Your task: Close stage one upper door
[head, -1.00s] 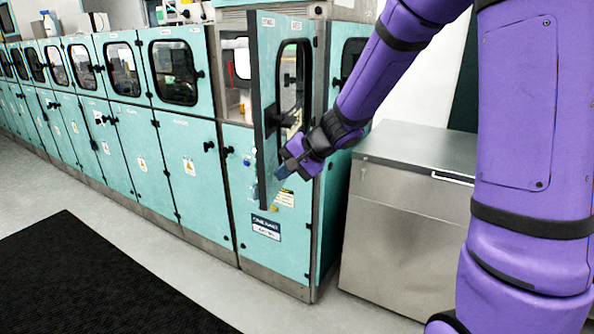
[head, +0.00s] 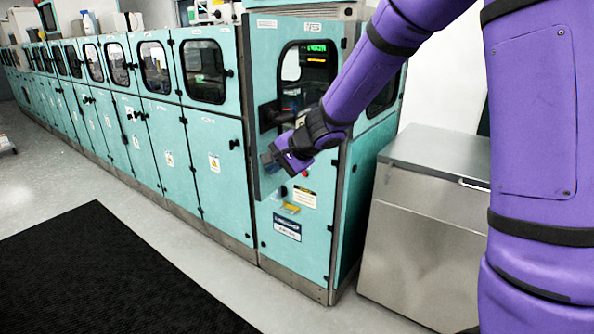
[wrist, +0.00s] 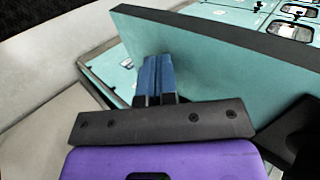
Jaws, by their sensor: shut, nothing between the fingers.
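The stage one upper door (head: 263,75) is a teal panel with a dark-framed window, on the end cabinet in the head view. It stands partly open, its free left edge out from the cabinet and its hinge side at the right. My gripper (head: 268,157) is at the door's lower part, in front of its outer face. In the wrist view the shut blue fingers (wrist: 154,70) point at the teal door panel (wrist: 215,65), close to or touching it; I cannot tell which. The dark handle (head: 270,115) shows just above the gripper. My forearm hides part of the door's right side.
A row of teal cabinets (head: 160,130) with shut windowed doors runs off to the left. A metal box cabinet (head: 420,240) stands close on the right. A black mat (head: 110,270) lies on the open grey floor in front.

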